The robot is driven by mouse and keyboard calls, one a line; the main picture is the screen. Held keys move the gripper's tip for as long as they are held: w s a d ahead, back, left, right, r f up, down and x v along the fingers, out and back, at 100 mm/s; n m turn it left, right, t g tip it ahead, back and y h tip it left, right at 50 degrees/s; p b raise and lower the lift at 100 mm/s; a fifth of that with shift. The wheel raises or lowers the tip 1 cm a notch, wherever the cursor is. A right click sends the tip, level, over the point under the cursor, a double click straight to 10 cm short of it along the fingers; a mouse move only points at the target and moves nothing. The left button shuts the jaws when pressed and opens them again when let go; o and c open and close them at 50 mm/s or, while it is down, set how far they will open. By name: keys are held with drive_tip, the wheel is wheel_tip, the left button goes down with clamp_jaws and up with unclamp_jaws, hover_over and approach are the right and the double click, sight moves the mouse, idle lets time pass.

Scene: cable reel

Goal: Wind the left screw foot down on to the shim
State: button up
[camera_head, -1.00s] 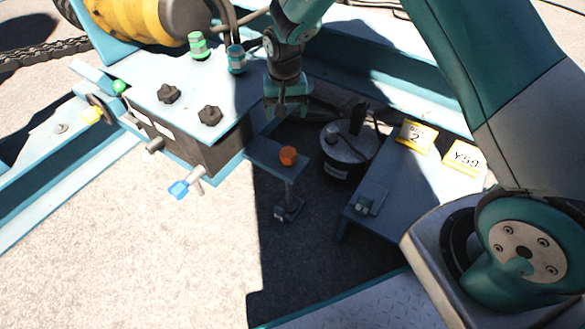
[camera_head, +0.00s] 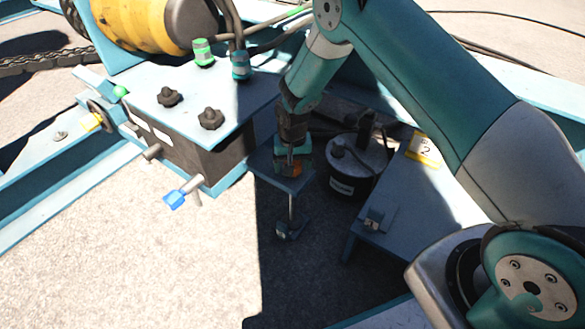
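The screw foot has an orange knob (camera_head: 297,171) on top of a small blue bracket plate (camera_head: 267,168) beside the dark box. Its thin rod (camera_head: 291,208) runs down to a small foot (camera_head: 283,233) near the ground, in shade. The shim cannot be told clearly from the foot at this size. My gripper (camera_head: 292,163) points down at the orange knob and hides much of it. Whether the fingers are closed on the knob or only around it cannot be seen.
A dark round pot (camera_head: 356,170) stands close to the right of my gripper. The box with black knobs (camera_head: 211,118) is close on the left. Sunlit ground (camera_head: 170,260) in front is clear.

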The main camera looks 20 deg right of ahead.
drive_tip(key=shift+f, duration=0.15)
drive_tip(key=c, duration=0.9)
drive_tip(key=shift+m+p, duration=0.4)
drive_tip(key=shift+p, duration=0.05)
drive_tip(key=shift+m+p, duration=0.8)
drive_tip(key=shift+m, duration=0.1)
drive_tip(key=shift+m+p, duration=0.9)
drive_tip(key=shift+m, duration=0.6)
drive_tip(key=o, duration=0.9)
